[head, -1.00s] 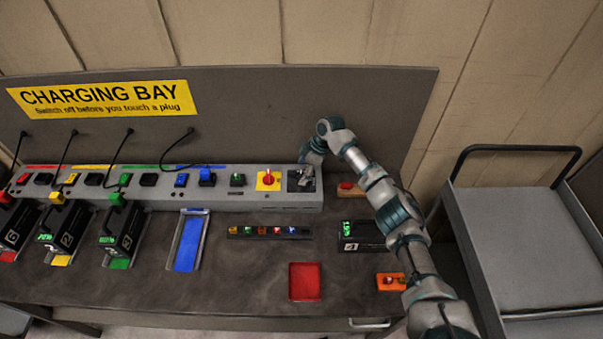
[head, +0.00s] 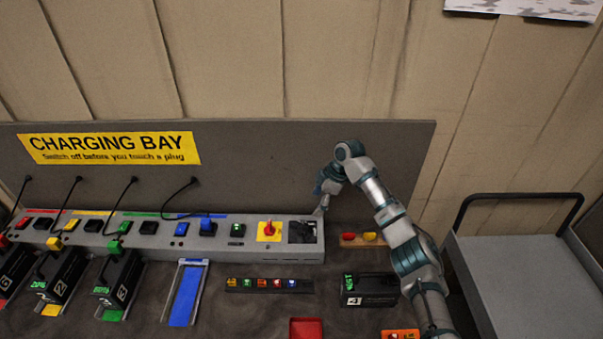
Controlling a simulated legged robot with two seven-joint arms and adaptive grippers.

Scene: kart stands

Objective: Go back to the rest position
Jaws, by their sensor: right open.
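My right gripper (head: 322,204) hangs just above the right end of the grey charging strip (head: 165,238), beside the dark square panel (head: 303,232). It is open and holds nothing that I can see; its fingers are small in this view. My right arm comes in from the lower right and bends down at the wrist in front of the grey back board (head: 262,165). My left gripper is not in view.
A red rotary switch on a yellow plate (head: 261,238) sits left of the panel. A black battery marked 4 (head: 370,291) and a wooden block with red and yellow pieces (head: 350,241) lie near my arm. A grey cart (head: 520,275) stands right.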

